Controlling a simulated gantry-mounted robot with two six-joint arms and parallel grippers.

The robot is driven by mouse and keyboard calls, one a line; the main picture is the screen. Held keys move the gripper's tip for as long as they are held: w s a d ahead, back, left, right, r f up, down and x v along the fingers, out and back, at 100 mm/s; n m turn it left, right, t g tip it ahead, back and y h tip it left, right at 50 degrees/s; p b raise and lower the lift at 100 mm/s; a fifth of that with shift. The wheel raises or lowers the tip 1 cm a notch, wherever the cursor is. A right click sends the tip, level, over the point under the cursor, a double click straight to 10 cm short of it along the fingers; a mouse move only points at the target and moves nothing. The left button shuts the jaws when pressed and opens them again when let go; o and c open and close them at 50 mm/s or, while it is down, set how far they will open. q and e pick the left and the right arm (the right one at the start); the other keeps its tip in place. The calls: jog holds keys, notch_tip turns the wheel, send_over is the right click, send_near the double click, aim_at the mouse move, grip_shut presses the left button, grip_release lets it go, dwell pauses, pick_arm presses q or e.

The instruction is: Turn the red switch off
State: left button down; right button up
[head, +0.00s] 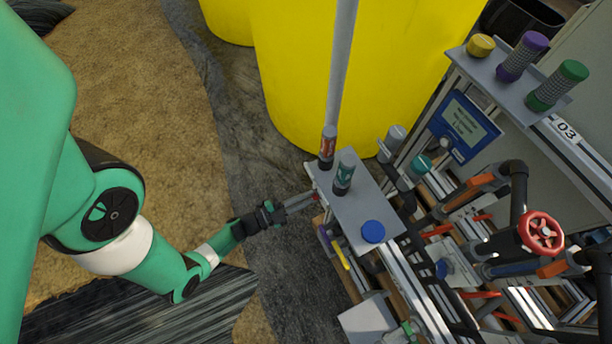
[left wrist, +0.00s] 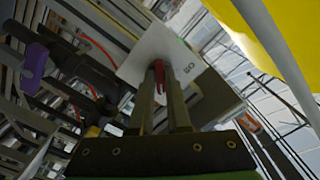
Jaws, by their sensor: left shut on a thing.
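The red switch (left wrist: 159,76) is a small red lever on the face of a pale plate (left wrist: 185,60) in the left wrist view. My left gripper (left wrist: 158,92) is shut on it, with a fingertip on each side. In the head view my left gripper (head: 312,199) reaches in from the left to the near left side of the skid's grey panel (head: 355,215). Only a trace of red shows at its tips there. The exact angle of the lever is hard to tell. My right gripper is not in view.
Yellow tanks (head: 350,70) stand behind. A grey pipe (head: 341,70) rises beside the panel. A blue round cap (head: 373,232) sits on the panel. A red handwheel (head: 541,233) and several pipes crowd the right. The ground left of the skid is clear.

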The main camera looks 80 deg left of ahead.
pick_arm(q)
jog(key=shift+n, duration=0.3)
jog(key=n+p, duration=0.3)
jog(key=n, duration=1.4)
jog(key=shift+w+d+p, duration=0.1)
jog(key=shift+d+p, duration=0.05)
jog(key=shift+p, duration=0.25)
jog(key=shift+n, duration=0.3)
jog(key=c, duration=0.9)
grip_release()
jog(key=shift+d, duration=0.1)
